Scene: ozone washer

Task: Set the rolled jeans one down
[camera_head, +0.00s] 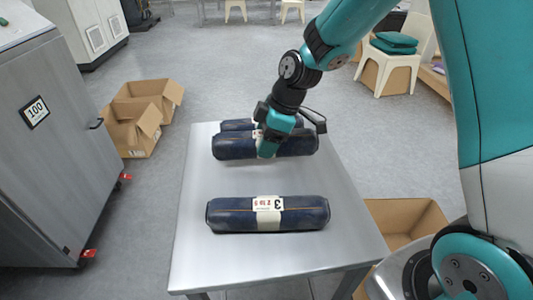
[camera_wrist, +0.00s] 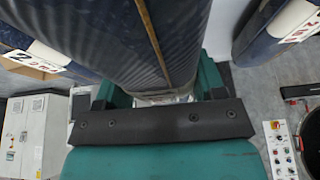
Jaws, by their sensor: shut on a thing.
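My gripper (camera_head: 268,146) is shut on a dark blue rolled jeans (camera_head: 228,146) with a pale band, which lies crosswise over the far half of the metal table. I cannot tell whether this roll touches the tabletop. In the wrist view the held roll (camera_wrist: 125,35), with a brown seam, runs between the teal jaws of my gripper (camera_wrist: 160,88). A second roll (camera_head: 237,125) is right behind it, mostly hidden. A third roll (camera_head: 230,214), with a white label band, lies on the near half of the table.
The grey table (camera_head: 200,265) has bare room between the near and held rolls. Open cardboard boxes stand on the floor at left (camera_head: 130,135) and at right (camera_head: 385,215). A grey machine (camera_head: 45,130) stands left. A white chair (camera_head: 390,72) with folded green cloth is behind.

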